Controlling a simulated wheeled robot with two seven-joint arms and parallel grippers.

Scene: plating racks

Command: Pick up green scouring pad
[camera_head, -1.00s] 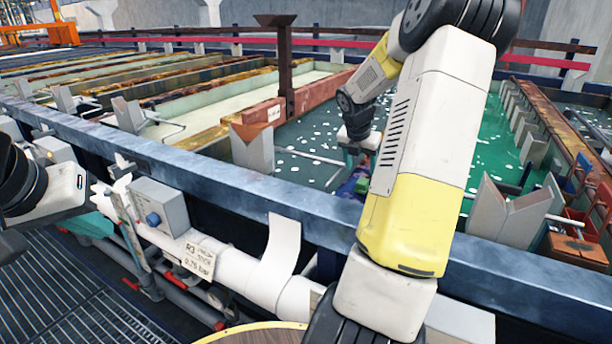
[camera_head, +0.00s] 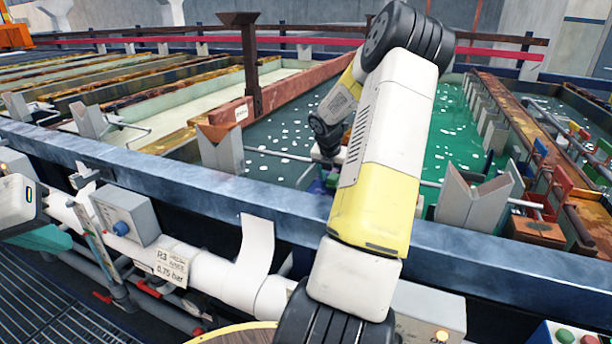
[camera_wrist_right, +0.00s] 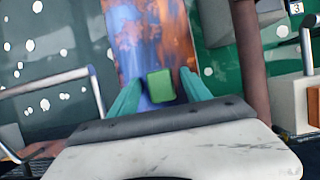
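The green scouring pad (camera_wrist_right: 160,86) is a small green block in the right wrist view. It lies over a narrow blue and rust-brown surface (camera_wrist_right: 150,30). My right gripper (camera_wrist_right: 159,76) has its two teal fingers spread, one on each side of the pad, with visible gaps. I cannot tell how far the fingers are above the surface. In the head view my right arm reaches over the tank rail and hides most of the gripper and the pad. My left gripper is at the left edge of the head view, where a teal part (camera_head: 40,238) shows; its fingers are not clear.
A blue steel rail (camera_head: 180,177) runs along the tank front. V-shaped grey supports (camera_head: 480,200) and a brown post (camera_head: 250,70) stand by the tanks. Green liquid with white flecks (camera_head: 440,140) lies beyond. A white pipe (camera_head: 215,278) and grey box (camera_head: 125,215) are in front.

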